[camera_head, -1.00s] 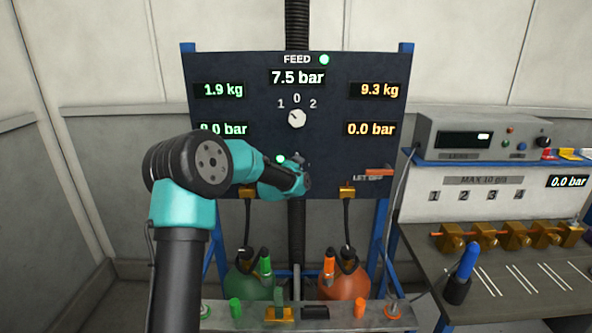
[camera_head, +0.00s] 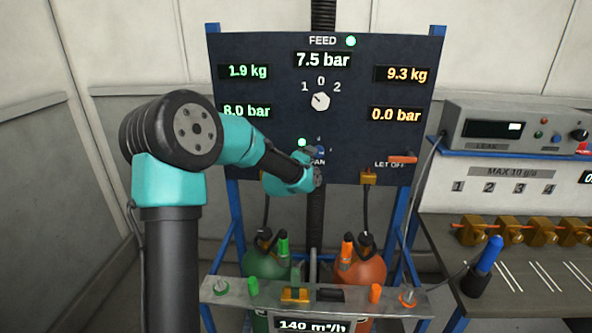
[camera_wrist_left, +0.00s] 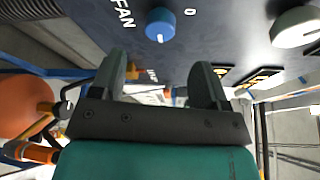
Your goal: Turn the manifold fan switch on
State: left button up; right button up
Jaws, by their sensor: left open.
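The fan switch is a blue knob on the dark panel. In the wrist view the knob (camera_wrist_left: 160,24) sits between the FAN label and a 0 mark, with a white mark on its lower side. In the head view the knob (camera_head: 320,150) shows just above my left gripper (camera_head: 314,176), which hides part of the label. In the wrist view my left gripper (camera_wrist_left: 160,62) is open and empty, its two fingers apart and pointing toward the panel. The knob lies beyond the gap between the fingertips, and no contact shows. My right gripper is in neither view.
A white selector (camera_head: 320,101) is higher on the panel (camera_head: 270,120). A green light (camera_head: 302,142) is lit by the fan switch. An orange lever (camera_head: 402,159) is at right. Green and orange bottles (camera_head: 360,268) stand below, behind a rail (camera_head: 235,292) with a 140 m³/h display (camera_head: 313,326).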

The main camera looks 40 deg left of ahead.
pick_arm(q)
jog(key=s+d, duration=0.1)
jog(key=s, duration=0.7)
jog(key=shift+s+d+r, duration=0.2)
jog(key=shift+s+r, duration=0.1)
jog(key=shift+r, duration=0.15)
